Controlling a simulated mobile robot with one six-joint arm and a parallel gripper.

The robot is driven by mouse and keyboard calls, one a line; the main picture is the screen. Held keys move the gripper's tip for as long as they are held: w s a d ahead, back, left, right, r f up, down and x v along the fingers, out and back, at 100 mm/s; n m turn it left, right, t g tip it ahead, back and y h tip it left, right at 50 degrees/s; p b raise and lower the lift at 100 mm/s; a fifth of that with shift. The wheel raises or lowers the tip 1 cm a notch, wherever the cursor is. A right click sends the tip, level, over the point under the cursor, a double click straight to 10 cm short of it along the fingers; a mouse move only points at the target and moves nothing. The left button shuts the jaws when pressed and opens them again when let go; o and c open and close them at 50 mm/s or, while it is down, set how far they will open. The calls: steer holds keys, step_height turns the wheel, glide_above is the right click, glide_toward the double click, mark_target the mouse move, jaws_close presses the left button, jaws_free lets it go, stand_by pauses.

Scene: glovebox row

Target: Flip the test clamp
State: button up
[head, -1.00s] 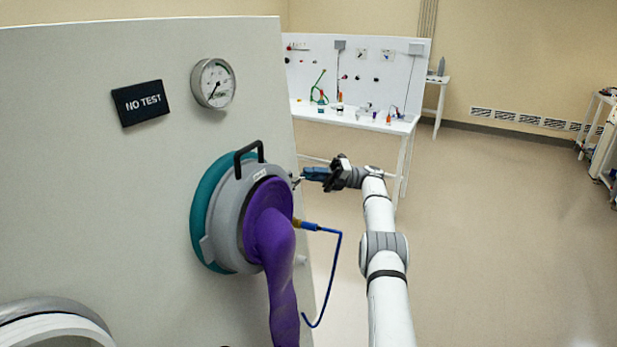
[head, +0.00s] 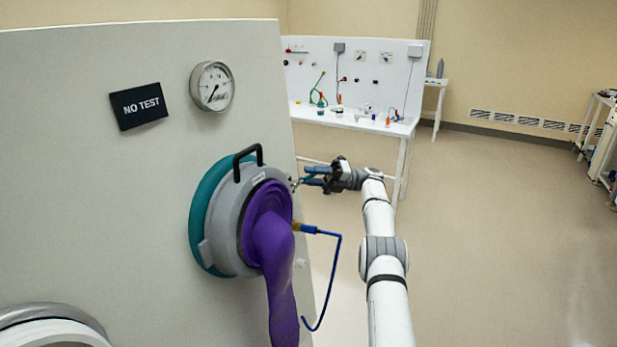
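The test clamp seems to be the small metal piece (head: 296,183) at the right edge of the grey ring (head: 225,225) on the glovebox port. It is too small to tell its position clearly. My gripper (head: 311,176) is just right of this piece, with its blue fingers pointing left toward it. The fingers show a gap between them and look open. I cannot tell whether they touch the metal piece. A purple glove (head: 272,250) hangs out of the ring.
A black handle (head: 240,160) stands out from the ring's top. A brass fitting with a blue hose (head: 338,262) juts out below my gripper. A "NO TEST" sign (head: 139,106) and a gauge (head: 212,87) are on the panel. The floor (head: 490,230) at right is clear.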

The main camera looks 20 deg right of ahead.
steer(key=r+p, duration=0.1)
steer(key=r, duration=0.1)
steer(key=r+p, duration=0.2)
steer(key=r, duration=0.1)
steer(key=r+p, duration=0.1)
steer(key=r, duration=0.2)
steer(key=shift+s+r+p, duration=0.2)
steer(key=shift+s+p, duration=0.05)
steer(key=shift+p, duration=0.1)
steer(key=shift+w+r+p, duration=0.25)
steer(key=shift+r+p, duration=0.35)
steer(key=shift+r, duration=0.15)
steer(key=shift+s+r, duration=0.15)
